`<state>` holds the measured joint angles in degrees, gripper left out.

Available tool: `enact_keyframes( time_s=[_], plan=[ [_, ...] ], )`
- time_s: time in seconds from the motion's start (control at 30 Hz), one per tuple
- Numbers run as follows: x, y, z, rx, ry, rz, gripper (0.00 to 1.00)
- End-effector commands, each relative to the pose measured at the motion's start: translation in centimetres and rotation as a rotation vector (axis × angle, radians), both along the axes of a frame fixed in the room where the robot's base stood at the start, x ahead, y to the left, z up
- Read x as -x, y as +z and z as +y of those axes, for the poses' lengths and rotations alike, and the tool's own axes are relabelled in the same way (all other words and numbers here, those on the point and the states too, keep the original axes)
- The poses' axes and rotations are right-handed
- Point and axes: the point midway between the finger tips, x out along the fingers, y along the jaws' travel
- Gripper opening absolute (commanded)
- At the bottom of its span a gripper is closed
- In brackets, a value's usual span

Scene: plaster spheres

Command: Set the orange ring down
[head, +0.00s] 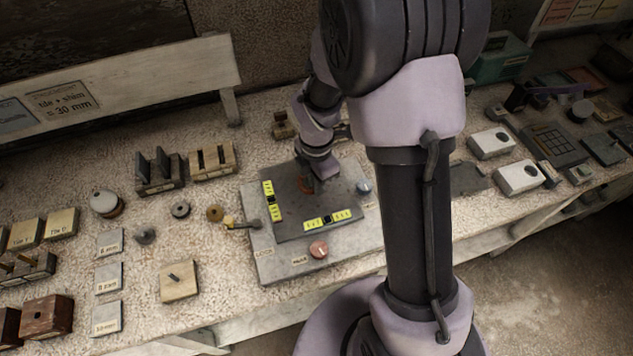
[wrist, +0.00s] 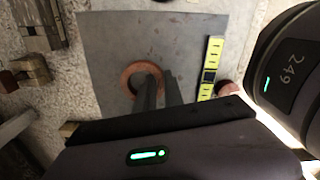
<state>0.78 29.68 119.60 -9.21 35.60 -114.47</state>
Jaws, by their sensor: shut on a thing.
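The orange ring (wrist: 127,76) lies flat in the wrist view, over the dark grey plate (wrist: 195,30). My gripper (wrist: 158,84) is shut on the ring's right side, one finger inside its hole. In the head view a sliver of the ring (head: 305,187) shows beside my gripper (head: 317,182), low over the middle of the plate. The fingers hide part of the ring. I cannot tell whether the ring touches the plate.
Yellow marked strips (head: 327,219) lie along the plate's left and front edges. An orange-red knob (head: 319,248) and a blue-grey knob (head: 363,187) stand near the plate. Wooden blocks (head: 213,160) and small washers (head: 180,209) are to the left.

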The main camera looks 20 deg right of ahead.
Motion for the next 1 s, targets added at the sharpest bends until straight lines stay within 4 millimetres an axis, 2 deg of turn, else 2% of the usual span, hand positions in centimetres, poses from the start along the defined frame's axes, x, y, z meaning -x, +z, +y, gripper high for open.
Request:
enact_keyframes(
  time_s=[0.7,0.73,0.83,0.87,1.0],
  plan=[
    [0.0,-1.5,0.0,0.0,0.0,0.001,0.0],
    [0.0,-1.5,0.0,0.0,0.0,0.001,0.14],
    [0.0,-1.4,0.0,0.0,0.0,0.001,0.34],
    [0.0,-1.4,0.0,0.0,0.0,0.001,0.38],
    [0.0,-1.4,0.0,0.0,0.0,0.0,0.38]
  ],
)
